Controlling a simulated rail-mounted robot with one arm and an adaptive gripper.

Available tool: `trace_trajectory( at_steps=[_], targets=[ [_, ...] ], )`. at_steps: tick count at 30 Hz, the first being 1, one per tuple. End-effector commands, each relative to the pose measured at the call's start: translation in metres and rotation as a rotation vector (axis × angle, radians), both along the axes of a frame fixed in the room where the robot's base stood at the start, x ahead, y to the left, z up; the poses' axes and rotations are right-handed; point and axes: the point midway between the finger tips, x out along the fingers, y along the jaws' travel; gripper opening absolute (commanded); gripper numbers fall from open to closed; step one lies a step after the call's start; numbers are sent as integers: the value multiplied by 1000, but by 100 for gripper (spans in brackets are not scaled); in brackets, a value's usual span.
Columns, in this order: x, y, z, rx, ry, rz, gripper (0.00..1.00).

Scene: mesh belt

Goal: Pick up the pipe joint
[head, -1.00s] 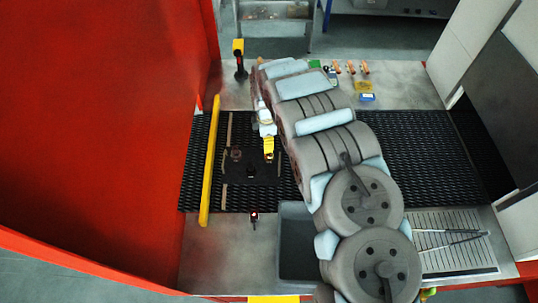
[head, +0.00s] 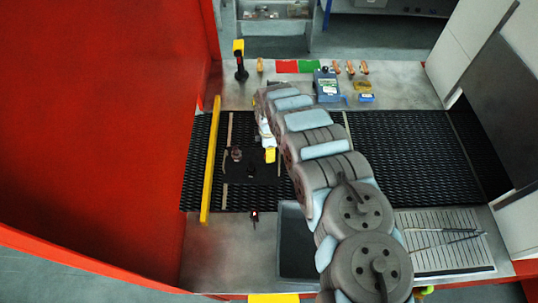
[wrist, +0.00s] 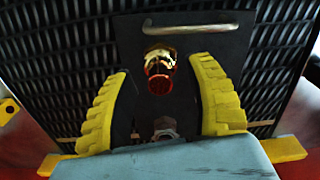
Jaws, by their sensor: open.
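A shiny gold-and-red metal fitting (wrist: 160,70), which looks like the pipe joint, sits on a dark plate (wrist: 222,45) in the wrist view. It lies between the tips of my gripper (wrist: 160,78), whose yellow ribbed fingers are open and spread to either side. A duller brownish fitting (wrist: 165,127) shows nearer the palm, partly hidden by it. In the head view my gripper (head: 269,155) hangs over the right part of the plate (head: 265,178). Two small things, one brownish (head: 236,154) and one dark (head: 250,173), sit there, left of the gripper. Its height is unclear.
The plate lies on a black mesh belt (head: 400,150). A yellow bar (head: 210,160) crosses the belt at left, beside a red wall. A small dark-red object (head: 254,217) stands on the front metal ledge, left of a dark tray (head: 293,262). Several small items lie on the back ledge.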

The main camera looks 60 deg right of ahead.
Motion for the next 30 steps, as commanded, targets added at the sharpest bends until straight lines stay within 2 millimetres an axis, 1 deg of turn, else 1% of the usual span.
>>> trace_trajectory(
  at_steps=[5,12,14,15,18,30],
  targets=[
    [-1,0,-5,0,1,-1,54],
    [-1,0,-5,0,1,-1,54],
    [-1,0,-5,0,1,-1,37],
    [-1,0,-5,0,1,-1,25],
    [-1,0,-5,0,1,-1,0],
    [-1,0,-3,-1,1,-1,0]
  ],
)
